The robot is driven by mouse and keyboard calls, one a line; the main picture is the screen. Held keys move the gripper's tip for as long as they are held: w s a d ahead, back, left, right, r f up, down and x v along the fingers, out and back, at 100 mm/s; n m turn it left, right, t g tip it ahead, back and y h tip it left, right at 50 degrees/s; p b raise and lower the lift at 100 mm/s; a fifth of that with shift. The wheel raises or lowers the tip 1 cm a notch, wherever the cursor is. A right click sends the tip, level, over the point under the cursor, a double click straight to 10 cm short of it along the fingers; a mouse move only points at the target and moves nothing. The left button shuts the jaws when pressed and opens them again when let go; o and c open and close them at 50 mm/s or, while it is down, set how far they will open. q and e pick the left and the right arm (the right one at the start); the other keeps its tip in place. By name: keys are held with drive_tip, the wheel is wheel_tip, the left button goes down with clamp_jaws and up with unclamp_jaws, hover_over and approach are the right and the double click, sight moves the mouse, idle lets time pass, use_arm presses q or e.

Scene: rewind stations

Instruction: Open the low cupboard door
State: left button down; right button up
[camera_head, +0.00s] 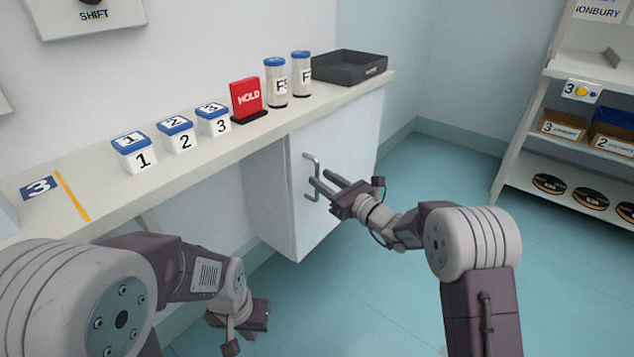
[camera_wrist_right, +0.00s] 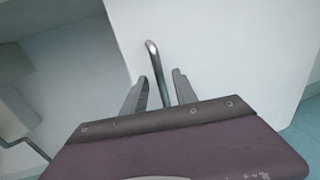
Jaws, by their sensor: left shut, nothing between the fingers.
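The low cupboard (camera_head: 265,200) is a white unit under the counter. Its door (camera_head: 345,150) looks closed and carries a grey metal bar handle (camera_head: 307,158), which also shows in the right wrist view (camera_wrist_right: 153,55). My right gripper (camera_head: 322,184) is at the handle, with its fingers pointing at the door. In the right wrist view its two fingers (camera_wrist_right: 160,92) stand apart, one on each side of the handle bar, with gaps visible. My left gripper (camera_head: 243,325) is low in front of the counter, shut and empty, away from the cupboard.
A shelf rack (camera_head: 525,150) stands at the right. The blue floor (camera_head: 430,165) between is clear.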

sight(317, 175)
drive_tip(key=shift+b+x, duration=0.35)
drive_tip(key=shift+x, duration=1.15)
clamp_jaws()
